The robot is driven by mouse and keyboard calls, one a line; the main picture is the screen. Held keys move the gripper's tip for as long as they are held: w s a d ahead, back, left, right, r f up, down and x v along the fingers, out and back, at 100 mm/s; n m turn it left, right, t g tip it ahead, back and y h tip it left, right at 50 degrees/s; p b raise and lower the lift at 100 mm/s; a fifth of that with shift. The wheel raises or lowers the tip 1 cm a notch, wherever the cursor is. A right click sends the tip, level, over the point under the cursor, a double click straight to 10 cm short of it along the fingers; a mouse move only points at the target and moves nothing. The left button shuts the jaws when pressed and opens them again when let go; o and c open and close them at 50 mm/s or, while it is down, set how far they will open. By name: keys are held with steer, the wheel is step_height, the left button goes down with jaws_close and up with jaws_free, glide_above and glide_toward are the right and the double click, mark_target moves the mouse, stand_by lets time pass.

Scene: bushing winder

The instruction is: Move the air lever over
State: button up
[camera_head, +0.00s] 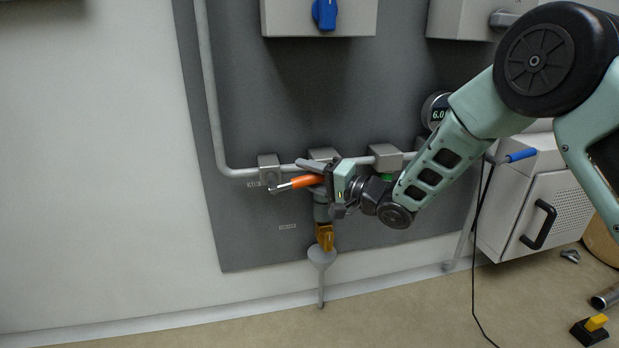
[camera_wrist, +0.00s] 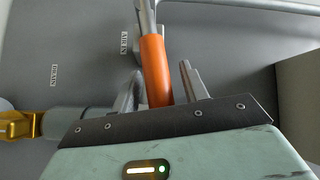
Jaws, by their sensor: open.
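The air lever has an orange grip (camera_head: 306,181) and a grey metal end. My gripper (camera_head: 318,172) is at the lever's right part. In the wrist view my gripper (camera_wrist: 161,80) is open, with a finger on each side of the orange grip and a visible gap on the right. Whether the left finger touches it I cannot tell.
An "AIR IN" label (camera_wrist: 124,42) and a "DRAIN" label (camera_wrist: 54,75) are on the panel. A yellow-brass drain fitting (camera_head: 325,238) hangs below, over a grey funnel (camera_head: 321,255). A grey pipe (camera_head: 236,172) with clamp blocks runs behind. Left of the lever is clear.

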jaws_close()
steer(key=shift+r, duration=0.1)
